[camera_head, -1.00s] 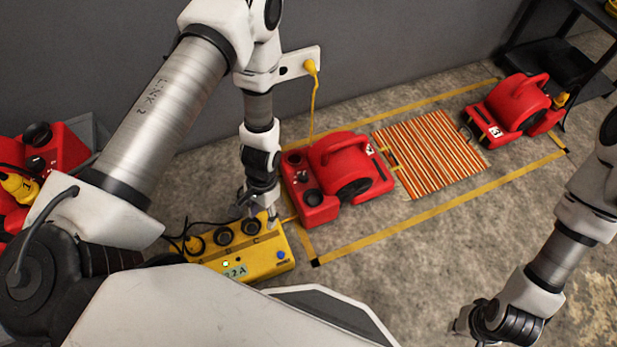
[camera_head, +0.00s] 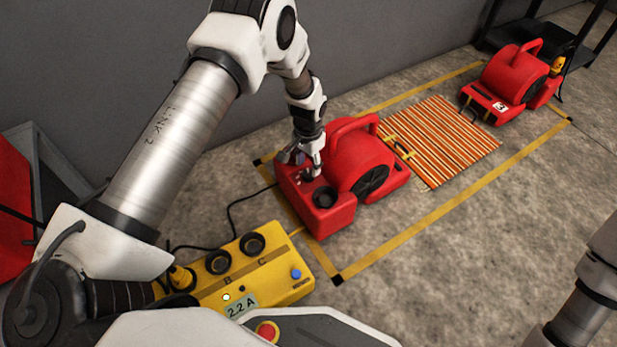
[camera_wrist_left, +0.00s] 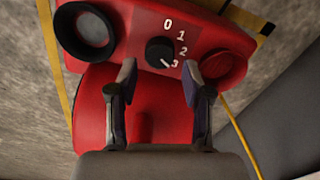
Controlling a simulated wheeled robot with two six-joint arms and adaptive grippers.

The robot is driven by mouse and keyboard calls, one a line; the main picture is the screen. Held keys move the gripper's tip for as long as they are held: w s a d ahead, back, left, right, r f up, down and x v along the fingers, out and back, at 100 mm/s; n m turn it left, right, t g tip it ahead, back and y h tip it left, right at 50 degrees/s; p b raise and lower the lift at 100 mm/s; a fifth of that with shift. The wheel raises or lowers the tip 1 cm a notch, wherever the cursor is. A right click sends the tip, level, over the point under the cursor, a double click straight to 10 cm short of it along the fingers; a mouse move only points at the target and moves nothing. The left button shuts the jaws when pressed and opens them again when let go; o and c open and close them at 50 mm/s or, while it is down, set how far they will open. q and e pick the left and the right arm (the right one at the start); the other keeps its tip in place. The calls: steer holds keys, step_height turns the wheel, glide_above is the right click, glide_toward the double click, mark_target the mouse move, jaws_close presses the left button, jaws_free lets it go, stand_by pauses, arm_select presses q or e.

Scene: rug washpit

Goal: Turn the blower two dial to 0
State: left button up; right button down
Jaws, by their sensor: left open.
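The near red blower (camera_head: 335,215) sits on the floor by the striped rug, its number label not visible. The wrist view shows its control top (camera_wrist_left: 215,32) with a round black dial (camera_wrist_left: 160,52) and the marks 0, 1, 2 and 3. The dial's white pointer faces the 3. My left gripper (camera_head: 310,170) is over the control top and partly hides the dial in the head view. In the wrist view its open fingers (camera_wrist_left: 160,80) are apart, just short of the dial, with nothing between them. My right gripper is out of view.
A yellow power box (camera_head: 262,285) reading 2.2 A stands in front of the blower, with a black cord behind it. The striped rug (camera_head: 440,140) lies inside yellow floor tape. Another red blower (camera_head: 505,85) is beyond it. A grey wall runs behind.

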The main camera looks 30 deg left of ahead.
mark_target(308, 173)
arm_select(q)
step_height(308, 173, down, 4)
steer(key=shift+f+b, duration=0.1)
steer(key=shift+b, duration=0.7)
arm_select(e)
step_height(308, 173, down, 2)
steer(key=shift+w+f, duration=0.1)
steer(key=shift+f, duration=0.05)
arm_select(q)
steer(key=c, duration=0.9)
steer(key=shift+o, duration=0.2)
